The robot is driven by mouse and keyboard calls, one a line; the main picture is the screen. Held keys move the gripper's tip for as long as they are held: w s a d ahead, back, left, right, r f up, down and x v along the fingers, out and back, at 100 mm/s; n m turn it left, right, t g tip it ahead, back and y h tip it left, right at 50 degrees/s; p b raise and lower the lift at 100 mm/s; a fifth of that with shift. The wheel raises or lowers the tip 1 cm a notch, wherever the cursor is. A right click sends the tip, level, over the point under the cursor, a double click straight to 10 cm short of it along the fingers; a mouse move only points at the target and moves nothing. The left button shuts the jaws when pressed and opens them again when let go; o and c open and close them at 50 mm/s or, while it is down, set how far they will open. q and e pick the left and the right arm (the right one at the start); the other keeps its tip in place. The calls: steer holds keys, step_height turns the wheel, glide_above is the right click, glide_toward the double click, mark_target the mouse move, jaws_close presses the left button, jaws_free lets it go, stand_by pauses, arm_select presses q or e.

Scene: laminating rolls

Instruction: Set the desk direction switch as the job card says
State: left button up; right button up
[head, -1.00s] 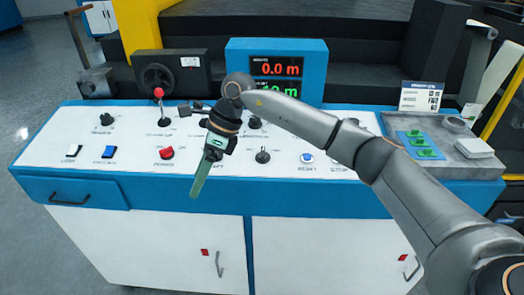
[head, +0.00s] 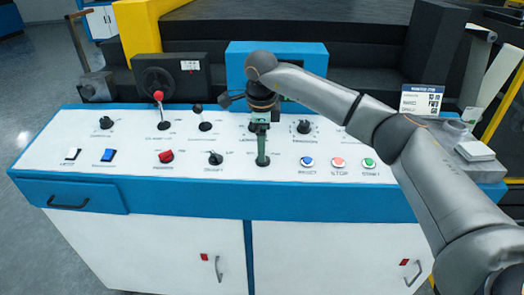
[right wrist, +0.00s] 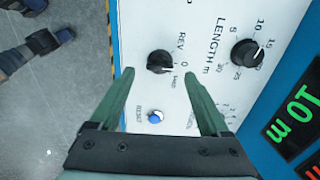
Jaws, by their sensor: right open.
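The direction switch is a black rotary knob (right wrist: 160,62) marked REV, 0 and FWD in the right wrist view. Its white mark seems to face the 0 side, but I cannot tell exactly. My right gripper (head: 262,161) has green fingers pointing down at the white panel, left of the blue reset button (head: 307,161). In the right wrist view the gripper (right wrist: 159,75) is open and empty, its fingertips apart on either side of the knob's lower edge. The job card (head: 422,99) stands at the right; its print is too small to read.
The white panel (head: 110,160) also carries a shift knob (head: 215,158), a red switch (head: 166,157), stop (head: 338,162) and start (head: 369,162) buttons. A length knob (right wrist: 245,52) is close to the direction switch. A red-topped lever (head: 158,97) rises at the left. My forearm crosses the right side.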

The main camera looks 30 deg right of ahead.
steer(key=shift+w+d+f, duration=0.1)
steer(key=shift+w+f, duration=0.05)
steer(key=shift+f, duration=0.7)
steer(key=shift+w+f, duration=0.1)
steer(key=shift+f, duration=0.75)
jaws_close()
